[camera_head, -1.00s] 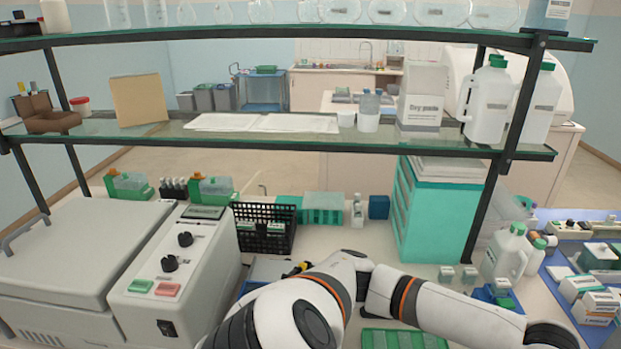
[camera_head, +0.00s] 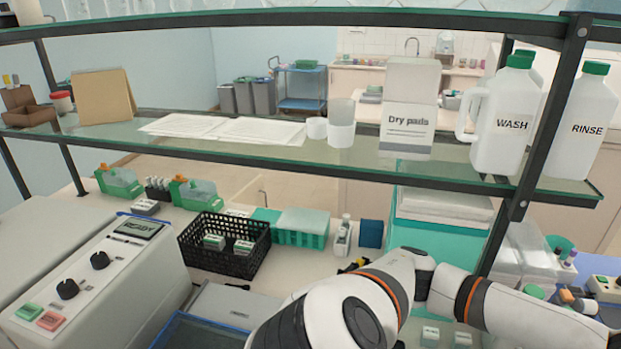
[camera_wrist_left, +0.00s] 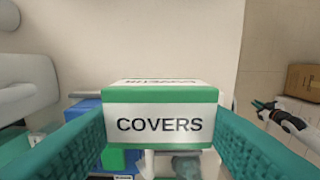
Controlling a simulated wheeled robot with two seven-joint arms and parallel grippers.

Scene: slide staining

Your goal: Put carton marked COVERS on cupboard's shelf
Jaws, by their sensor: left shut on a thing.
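The carton marked COVERS (camera_wrist_left: 160,123), white with green edges, is in the left wrist view, its label upright and facing the camera. My left gripper (camera_wrist_left: 160,140) has its teal fingers on either side of the carton and is shut on it. The head view shows neither this carton nor the left gripper. I cannot make out the cupboard in either view. A small white and dark shape (camera_wrist_left: 280,118) at the right of the left wrist view may be my right gripper; its jaws are unclear.
A glass rack shelf (camera_head: 270,146) crosses the head view, holding papers, a Dry pads box (camera_head: 407,125), a WASH jug (camera_head: 508,122) and a RINSE bottle (camera_head: 583,125). Below are a black basket (camera_head: 222,250) and a grey machine (camera_head: 105,280). A brown box (camera_wrist_left: 304,88) stands right in the left wrist view.

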